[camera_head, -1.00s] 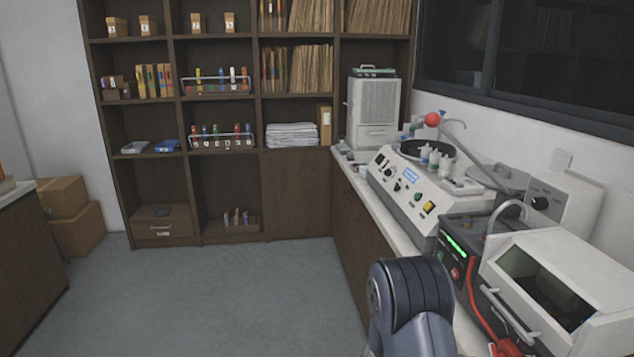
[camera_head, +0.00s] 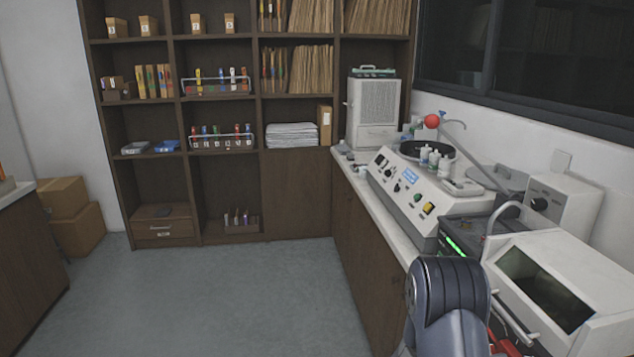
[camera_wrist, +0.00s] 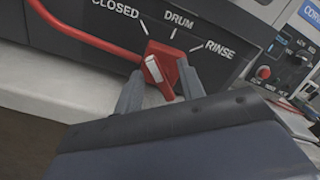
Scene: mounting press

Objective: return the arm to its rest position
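My gripper (camera_wrist: 160,82) shows in the wrist view with its two grey fingers apart. Nothing is seen held between them. A red valve handle with a white mark (camera_wrist: 161,66) shows between and just beyond the fingertips; I cannot tell how near it is. It sits on a dark panel (camera_wrist: 214,70) marked CLOSED, DRUM and RINSE. I cannot tell for sure which label the handle points to. In the head view only my dark arm link shows at the bottom right, and my gripper is hidden.
A white machine with a dark window (camera_head: 590,262) stands close right of my arm. The grey control-panel machine (camera_head: 410,190) and a white cabinet (camera_head: 375,112) stand farther along the counter (camera_head: 375,205). The floor (camera_head: 215,290) to the left is clear.

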